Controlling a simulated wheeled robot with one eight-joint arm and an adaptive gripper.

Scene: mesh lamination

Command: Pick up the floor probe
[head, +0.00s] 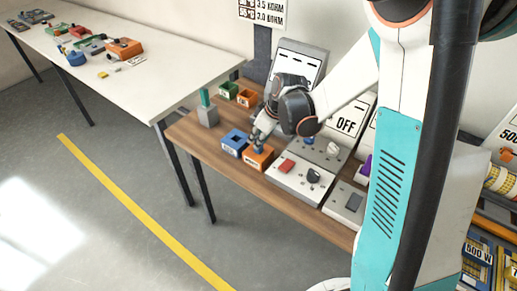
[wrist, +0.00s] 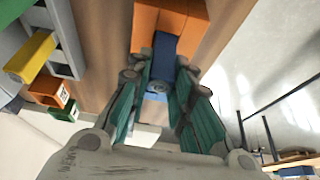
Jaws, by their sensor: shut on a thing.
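A small blue piece, which looks like the floor probe (head: 258,149), stands at an orange block (head: 258,161) on the wooden bench. My gripper (head: 260,138) is over that block, its fingers closed around the blue piece. In the wrist view the blue probe (wrist: 165,50) lies between the green finger pads of my gripper (wrist: 162,78), against the orange block (wrist: 172,16). Whether its lower end is still inside the block is hidden.
A blue box (head: 235,143) stands just left of the orange block. A grey block with a green upright piece (head: 205,98) is further left. Control panels (head: 300,178) with a red button and knobs lie to the right. Small green and orange bins (head: 246,97) stand behind.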

